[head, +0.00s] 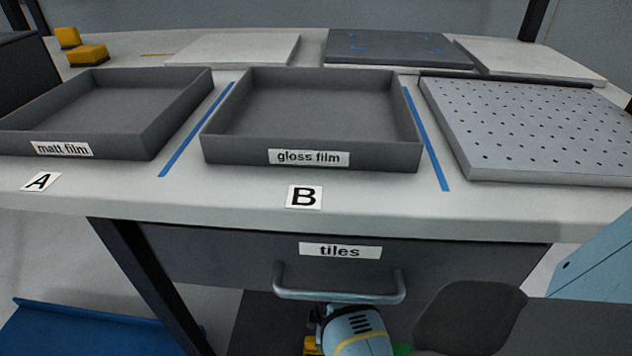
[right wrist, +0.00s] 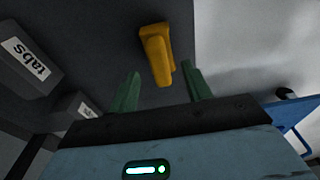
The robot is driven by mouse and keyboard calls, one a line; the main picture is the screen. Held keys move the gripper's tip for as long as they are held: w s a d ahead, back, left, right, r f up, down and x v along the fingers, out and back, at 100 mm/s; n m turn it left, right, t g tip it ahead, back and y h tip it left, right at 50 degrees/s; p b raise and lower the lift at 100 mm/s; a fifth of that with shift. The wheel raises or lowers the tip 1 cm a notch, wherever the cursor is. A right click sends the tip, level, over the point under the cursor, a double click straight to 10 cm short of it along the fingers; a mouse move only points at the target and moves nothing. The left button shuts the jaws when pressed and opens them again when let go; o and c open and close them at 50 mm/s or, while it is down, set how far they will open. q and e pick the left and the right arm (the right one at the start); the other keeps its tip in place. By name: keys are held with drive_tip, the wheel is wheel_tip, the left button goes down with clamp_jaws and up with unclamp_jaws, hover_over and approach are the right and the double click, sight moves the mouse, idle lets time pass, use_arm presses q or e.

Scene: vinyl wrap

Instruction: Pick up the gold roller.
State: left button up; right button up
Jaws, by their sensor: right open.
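A gold-yellow piece, which looks like the gold roller (right wrist: 157,52), lies on a dark surface in the right wrist view. My right gripper (right wrist: 160,71) is open, its two green fingers pointing toward the piece. The piece shows beyond and between the fingertips, with nothing held. In the head view a bit of yellow (head: 311,345) shows at the bottom edge beside my right wrist, below the drawer handle; most of it is hidden. My left gripper is in neither view.
A grey drawer labelled tiles (head: 200,255) with a bar handle (head: 340,290) is above my right wrist. Trays labelled matt film (head: 130,140) and gloss film (head: 225,152) stand on the bench. Two yellow blocks (head: 88,55) sit at back left.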

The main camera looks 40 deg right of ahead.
drive_tip(key=shift+w+f, duration=0.15)
drive_tip(key=shift+f, duration=0.2)
drive_tip(key=f+b, duration=0.2)
drive_tip(key=f, duration=0.1)
drive_tip(key=f+b, duration=0.1)
drive_tip(key=shift+w+a+f+b, duration=0.2)
drive_tip(key=shift+w+a+b, duration=0.15)
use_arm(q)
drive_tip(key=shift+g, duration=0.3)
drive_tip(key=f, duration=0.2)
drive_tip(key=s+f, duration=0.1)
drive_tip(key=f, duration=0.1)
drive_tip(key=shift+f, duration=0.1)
use_arm(e)
drive_tip(key=shift+r, duration=0.1)
drive_tip(key=shift+c, duration=0.4)
clamp_jaws()
